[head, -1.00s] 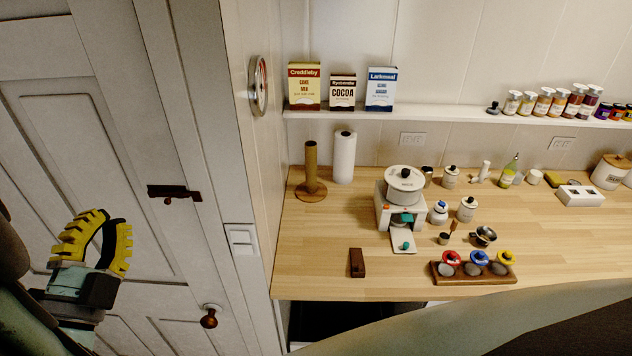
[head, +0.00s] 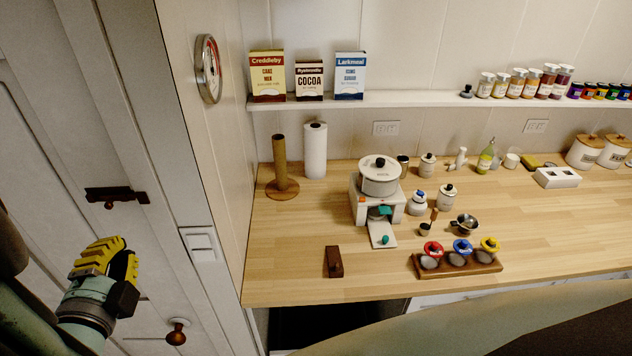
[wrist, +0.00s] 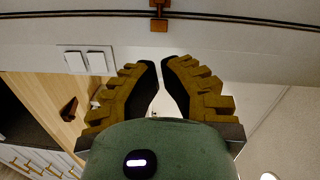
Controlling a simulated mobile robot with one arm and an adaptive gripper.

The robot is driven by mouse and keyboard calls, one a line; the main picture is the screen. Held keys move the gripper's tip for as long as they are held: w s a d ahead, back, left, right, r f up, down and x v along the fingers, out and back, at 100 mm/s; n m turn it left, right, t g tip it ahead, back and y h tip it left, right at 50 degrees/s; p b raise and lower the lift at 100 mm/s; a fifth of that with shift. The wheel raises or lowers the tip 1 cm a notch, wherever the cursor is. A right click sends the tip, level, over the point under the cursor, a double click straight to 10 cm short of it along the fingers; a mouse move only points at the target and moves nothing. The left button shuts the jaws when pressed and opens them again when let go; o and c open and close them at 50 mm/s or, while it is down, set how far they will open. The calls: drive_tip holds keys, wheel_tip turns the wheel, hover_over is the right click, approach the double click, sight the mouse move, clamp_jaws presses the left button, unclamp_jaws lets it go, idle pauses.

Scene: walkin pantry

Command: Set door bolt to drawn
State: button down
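The door bolt (head: 117,195) is a dark brown metal strip lying level on the white door near its right edge, with a small knob hanging below its middle. In the wrist view, brown fittings (wrist: 159,24) at the top edge lie on and across the dark gap line beside the door; the rest of the bolt is out of that view. My gripper (head: 118,250), with yellow ribbed fingers, is below the bolt and apart from it. In the wrist view my gripper's fingertips (wrist: 160,62) are close together with a narrow gap and nothing between them.
A round brown door knob (head: 176,332) is below right of my gripper. A white switch plate (head: 203,245) is on the wall right of the door. The wooden counter (head: 300,235) with jars and a scale-like appliance (head: 380,180) stands further right.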

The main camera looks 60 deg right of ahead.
sight(107, 208)
drive_tip(key=p+x, duration=0.2)
drive_tip(key=x, duration=0.3)
drive_tip(key=p+x, duration=0.2)
drive_tip(key=x, duration=0.3)
drive_tip(key=shift+s+r+p, duration=0.15)
drive_tip(key=shift+r+p, duration=0.15)
drive_tip(key=shift+p, duration=0.05)
drive_tip(key=shift+w+a+f, duration=0.15)
drive_tip(key=shift+w+a, duration=0.1)
drive_tip(key=shift+w, duration=0.25)
drive_tip(key=shift+w+a+f, duration=0.15)
drive_tip(key=shift+w+a, duration=0.15)
drive_tip(key=shift+w, duration=0.2)
drive_tip(key=shift+w+a+f+p, duration=0.2)
drive_tip(key=shift+w+p, duration=0.05)
drive_tip(key=shift+w, duration=0.15)
drive_tip(key=shift+w+a+f+p, duration=0.15)
drive_tip(key=shift+w+a+p, duration=0.1)
drive_tip(key=shift+w, duration=0.15)
drive_tip(key=w+a+b, duration=0.1)
drive_tip(key=w+a, duration=0.1)
drive_tip(key=shift+w, duration=0.3)
drive_tip(key=shift+s+r, duration=0.1)
